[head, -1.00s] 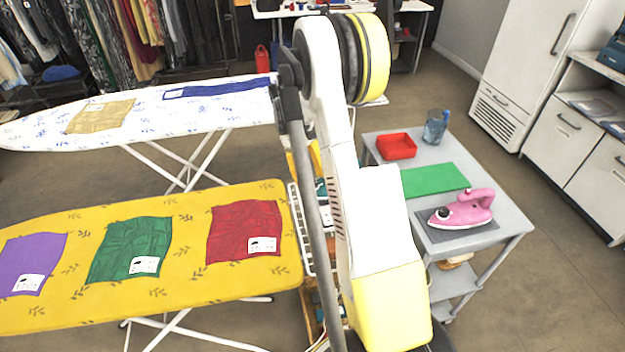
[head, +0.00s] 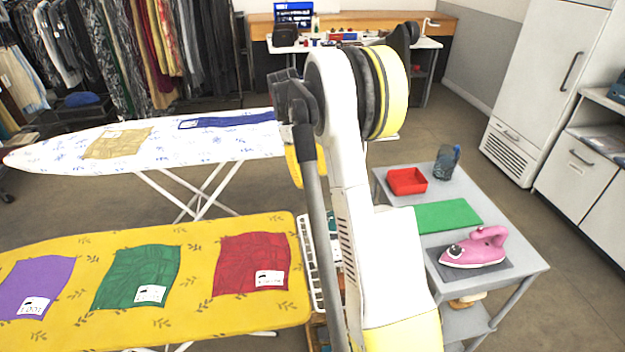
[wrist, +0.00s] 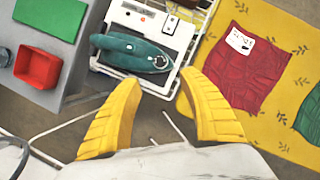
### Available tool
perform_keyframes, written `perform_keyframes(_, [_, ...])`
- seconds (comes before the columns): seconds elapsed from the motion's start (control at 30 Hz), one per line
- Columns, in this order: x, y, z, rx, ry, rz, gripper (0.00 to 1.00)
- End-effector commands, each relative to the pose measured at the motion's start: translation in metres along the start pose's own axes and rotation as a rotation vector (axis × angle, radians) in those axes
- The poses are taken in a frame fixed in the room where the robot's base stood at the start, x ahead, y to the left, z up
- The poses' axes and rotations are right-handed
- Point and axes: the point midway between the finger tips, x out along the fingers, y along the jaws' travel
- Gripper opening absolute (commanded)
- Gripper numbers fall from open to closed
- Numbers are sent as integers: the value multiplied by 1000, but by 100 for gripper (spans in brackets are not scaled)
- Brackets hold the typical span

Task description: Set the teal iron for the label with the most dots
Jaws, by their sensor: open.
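The teal iron (wrist: 130,52) lies on its side or flat on a white panel (wrist: 182,35) in a wire rack, in the wrist view. My gripper (wrist: 163,80) is open, its yellow fingers below the iron and apart from it, with nothing between them. In the head view my arm hides most of the rack and the gripper. On the yellow ironing board (head: 200,250) lie a purple cloth (head: 38,280), a green cloth (head: 135,270) and a red cloth (head: 250,250). Each bears a white label: purple's (head: 33,306), green's (head: 151,293), red's (head: 269,278). Their marks are too small to count.
A grey cart (head: 525,262) at the right holds a pink iron (head: 478,249), a green mat (head: 448,215), a red tray (head: 407,181) and a blue-grey cup (head: 446,160). A white ironing board (head: 60,152) stands behind the yellow one. Floor is open beyond the cart.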

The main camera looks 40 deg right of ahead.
Motion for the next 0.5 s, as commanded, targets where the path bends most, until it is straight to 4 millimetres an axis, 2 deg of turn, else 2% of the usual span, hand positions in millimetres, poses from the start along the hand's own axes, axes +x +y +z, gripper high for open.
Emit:
perform_keyframes(0.07, [0, 1, 2, 35, 9, -1, 49])
perform_keyframes(0.17, [3, 2, 7, 192, 49, -10, 49])
perform_keyframes(0.5, [18, 2, 36, 1201, 264, -194, 49])
